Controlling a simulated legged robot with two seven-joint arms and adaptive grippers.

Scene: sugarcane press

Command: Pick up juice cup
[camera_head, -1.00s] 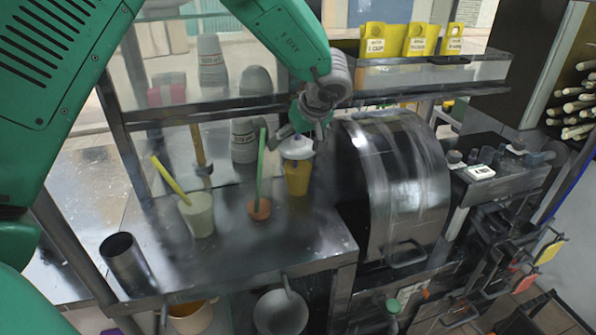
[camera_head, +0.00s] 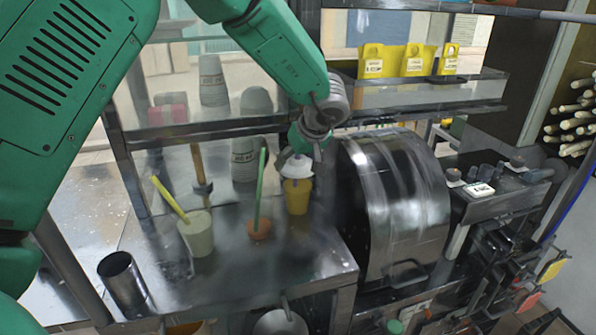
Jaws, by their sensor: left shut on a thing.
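The juice cup (camera_head: 298,198) is yellow-orange with a white lid (camera_head: 296,168). It is upright at the back right of the metal counter, beside the steel press drum. My left gripper (camera_head: 300,158) reaches down from above and is shut on the cup at its lid. The fingers partly cover the top of the cup. I cannot tell whether the cup's bottom touches the counter. My right gripper is not in view.
A pale cup with a yellow straw (camera_head: 197,234) and an orange piece with a green stick (camera_head: 259,229) stand to the left. A steel cylinder (camera_head: 123,282) is front left. The steel drum (camera_head: 395,205) blocks the right. A shelf with stacked cups (camera_head: 256,101) is behind.

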